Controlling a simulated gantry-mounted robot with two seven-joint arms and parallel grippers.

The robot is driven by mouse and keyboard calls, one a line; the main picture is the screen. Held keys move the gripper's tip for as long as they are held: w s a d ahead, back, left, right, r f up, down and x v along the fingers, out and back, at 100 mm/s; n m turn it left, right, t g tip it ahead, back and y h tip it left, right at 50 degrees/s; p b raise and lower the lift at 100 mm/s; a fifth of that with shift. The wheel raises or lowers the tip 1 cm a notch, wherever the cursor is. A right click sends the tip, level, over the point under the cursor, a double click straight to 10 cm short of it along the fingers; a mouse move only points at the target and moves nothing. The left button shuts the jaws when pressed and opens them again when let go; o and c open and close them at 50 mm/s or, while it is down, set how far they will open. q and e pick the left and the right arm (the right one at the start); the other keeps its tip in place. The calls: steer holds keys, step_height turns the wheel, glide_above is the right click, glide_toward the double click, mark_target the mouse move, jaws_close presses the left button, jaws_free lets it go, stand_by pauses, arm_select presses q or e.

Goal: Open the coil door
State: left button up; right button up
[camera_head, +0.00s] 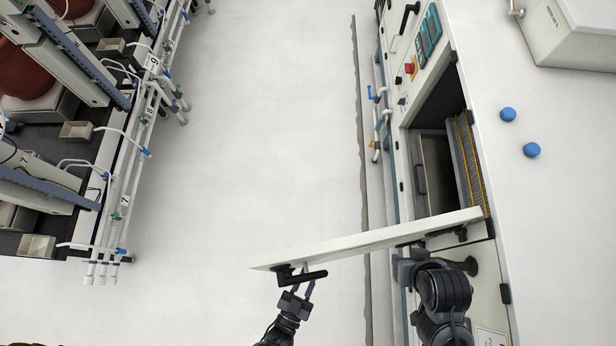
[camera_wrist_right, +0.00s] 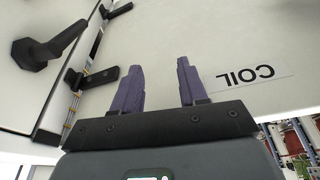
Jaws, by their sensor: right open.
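The coil door (camera_head: 370,240) is a white panel standing swung out from the cabinet (camera_head: 480,130), leaving a dark opening (camera_head: 435,120). A black handle (camera_head: 300,275) is on its near face by the free end. My left gripper (camera_head: 297,285) is at this handle with its fingers apart; whether they touch it is hidden. My right gripper (camera_head: 405,262) is below the door near the hinge side, partly hidden in the head view. In the right wrist view its purple fingers (camera_wrist_right: 158,80) are open and empty, facing the white panel with the COIL label (camera_wrist_right: 252,77).
Another black handle (camera_wrist_right: 45,50) and a hinge (camera_wrist_right: 92,77) are left in the right wrist view. Racks with pots and white pipes (camera_head: 130,150) line the left. The aisle floor (camera_head: 260,130) between is clear. Two blue knobs (camera_head: 520,130) sit on the cabinet top.

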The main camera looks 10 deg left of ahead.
arm_select(q)
steer(key=v, duration=1)
stand_by(0.3)
